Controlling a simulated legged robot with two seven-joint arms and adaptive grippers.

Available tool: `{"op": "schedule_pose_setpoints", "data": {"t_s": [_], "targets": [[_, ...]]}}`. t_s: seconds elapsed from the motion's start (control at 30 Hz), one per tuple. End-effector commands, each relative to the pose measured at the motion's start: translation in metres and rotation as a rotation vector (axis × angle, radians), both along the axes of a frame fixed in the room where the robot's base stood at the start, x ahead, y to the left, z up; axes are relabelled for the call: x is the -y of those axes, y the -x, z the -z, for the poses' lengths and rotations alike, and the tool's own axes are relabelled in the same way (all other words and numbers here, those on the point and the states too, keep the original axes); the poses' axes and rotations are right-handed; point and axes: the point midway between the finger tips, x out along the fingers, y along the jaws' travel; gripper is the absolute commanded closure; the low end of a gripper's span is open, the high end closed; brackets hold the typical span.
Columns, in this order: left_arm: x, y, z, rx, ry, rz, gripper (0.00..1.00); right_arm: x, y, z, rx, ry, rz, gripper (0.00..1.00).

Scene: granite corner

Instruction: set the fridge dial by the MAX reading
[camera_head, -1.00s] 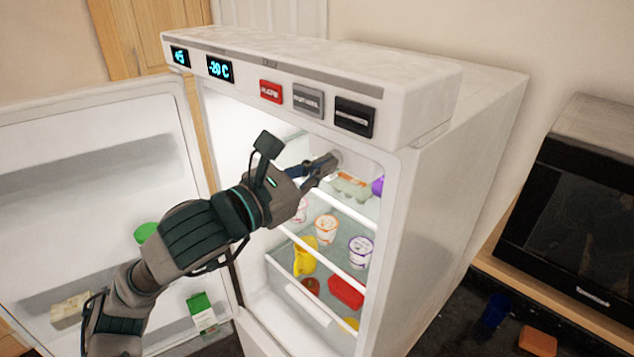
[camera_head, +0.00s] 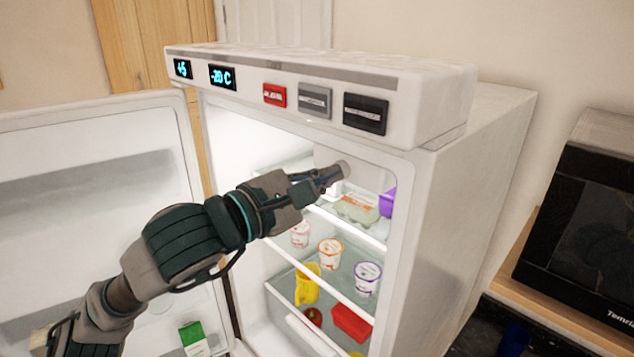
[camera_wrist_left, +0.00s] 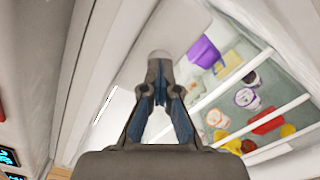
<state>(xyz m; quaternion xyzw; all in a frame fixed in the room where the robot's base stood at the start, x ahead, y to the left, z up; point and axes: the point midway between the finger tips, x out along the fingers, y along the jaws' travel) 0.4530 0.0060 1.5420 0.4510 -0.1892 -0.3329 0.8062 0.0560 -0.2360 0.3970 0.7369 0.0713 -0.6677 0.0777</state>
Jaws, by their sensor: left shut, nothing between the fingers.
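The fridge (camera_head: 440,200) stands open. A small round grey dial (camera_head: 344,168) sits on the inside wall near the top of the compartment; it also shows in the wrist view (camera_wrist_left: 160,54). My left gripper (camera_head: 332,178) is shut and empty, its tips at the dial, seeming to touch it. In the wrist view the left gripper (camera_wrist_left: 159,68) covers the dial's near side, and I cannot read any marks on it. Two displays on the top panel read "+5" (camera_head: 182,68) and "-20 C" (camera_head: 222,76). No MAX label is legible. My right gripper is not in view.
The open fridge door (camera_head: 95,150) is at the left. Glass shelves hold an egg box (camera_head: 357,208), a purple item (camera_head: 387,203), several pots and a yellow jug (camera_head: 307,287) below my gripper. A black microwave (camera_head: 590,220) stands at the right.

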Motion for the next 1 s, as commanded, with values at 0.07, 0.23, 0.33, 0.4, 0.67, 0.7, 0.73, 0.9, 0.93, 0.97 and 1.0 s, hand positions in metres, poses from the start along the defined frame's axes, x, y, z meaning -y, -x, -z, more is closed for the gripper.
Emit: {"op": "schedule_pose_setpoints", "data": {"t_s": [0.07,0.23,0.33,0.4,0.67,0.7,0.73,0.9,0.93,0.97,1.0], "targets": [[-0.0014,-0.0038,-0.0004,0.008,-0.006,-0.008,1.00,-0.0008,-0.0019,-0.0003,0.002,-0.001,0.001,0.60],[-0.0011,-0.0037,-0.0011,0.019,-0.016,-0.008,1.00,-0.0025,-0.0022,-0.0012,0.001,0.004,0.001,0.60],[-0.0010,-0.0036,-0.0013,0.020,-0.017,-0.008,1.00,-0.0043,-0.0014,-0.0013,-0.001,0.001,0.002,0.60],[-0.0008,-0.0035,-0.0014,0.020,-0.017,-0.008,1.00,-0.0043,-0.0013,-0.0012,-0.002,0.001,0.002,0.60],[-0.0005,-0.0034,-0.0013,0.019,-0.016,-0.008,0.77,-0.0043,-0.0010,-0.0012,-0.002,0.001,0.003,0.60],[-0.0001,-0.0034,-0.0008,0.019,-0.016,-0.007,0.67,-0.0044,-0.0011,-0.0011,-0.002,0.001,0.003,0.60],[0.0000,-0.0034,-0.0004,0.018,-0.017,-0.006,0.59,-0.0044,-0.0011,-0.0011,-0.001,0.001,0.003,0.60],[-0.0001,-0.0013,-0.0001,0.018,-0.018,-0.004,0.45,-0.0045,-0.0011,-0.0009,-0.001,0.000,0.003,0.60],[-0.0005,-0.0011,-0.0003,0.018,-0.018,-0.004,0.45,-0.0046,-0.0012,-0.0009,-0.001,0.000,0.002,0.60],[-0.0010,-0.0009,-0.0002,0.019,-0.018,-0.003,0.45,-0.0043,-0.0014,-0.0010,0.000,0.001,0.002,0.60],[-0.0018,-0.0006,-0.0003,0.019,-0.017,-0.002,0.45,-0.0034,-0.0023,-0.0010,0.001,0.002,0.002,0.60]]}}
